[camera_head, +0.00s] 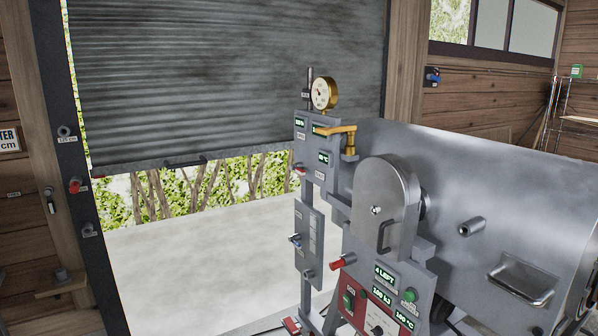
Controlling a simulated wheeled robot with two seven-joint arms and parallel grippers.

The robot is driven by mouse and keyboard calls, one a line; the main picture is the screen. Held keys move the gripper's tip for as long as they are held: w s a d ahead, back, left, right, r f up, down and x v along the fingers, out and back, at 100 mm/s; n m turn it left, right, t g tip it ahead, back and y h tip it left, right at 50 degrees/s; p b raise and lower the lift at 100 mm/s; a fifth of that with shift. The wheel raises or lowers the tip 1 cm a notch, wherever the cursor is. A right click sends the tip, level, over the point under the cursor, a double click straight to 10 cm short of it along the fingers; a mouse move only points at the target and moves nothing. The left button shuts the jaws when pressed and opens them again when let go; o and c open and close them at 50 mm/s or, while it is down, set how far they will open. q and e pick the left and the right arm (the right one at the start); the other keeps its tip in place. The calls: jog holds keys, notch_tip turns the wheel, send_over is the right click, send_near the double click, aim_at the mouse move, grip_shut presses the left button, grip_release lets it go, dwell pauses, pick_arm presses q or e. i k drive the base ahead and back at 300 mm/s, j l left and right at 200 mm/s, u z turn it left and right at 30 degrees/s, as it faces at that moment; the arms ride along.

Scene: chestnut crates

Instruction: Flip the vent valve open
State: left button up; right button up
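A yellow lever handle (334,131) sits on a brass valve body (349,151) at the top left of the grey metal machine. It looks like the vent valve, though I see no readable label on it. The lever lies about level and points left, in front of a grey panel with small green displays. A brass pressure gauge (323,93) stands just above it. Neither of my grippers is in view.
The large metal drum (480,190) fills the right side. A round steel cover (382,197) and a red control panel (372,308) are in front of it. A partly raised roller shutter (220,80) is behind. The pale floor at left is clear.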

aim_at(300, 171)
jog(key=i+j, duration=0.5)
jog(key=i+j+z, duration=0.15)
jog(key=i+j, duration=0.8)
jog(key=i+j+z, duration=0.15)
jog(key=i+j, duration=0.75)
jog(key=j, duration=0.3)
jog(key=i+z, duration=0.05)
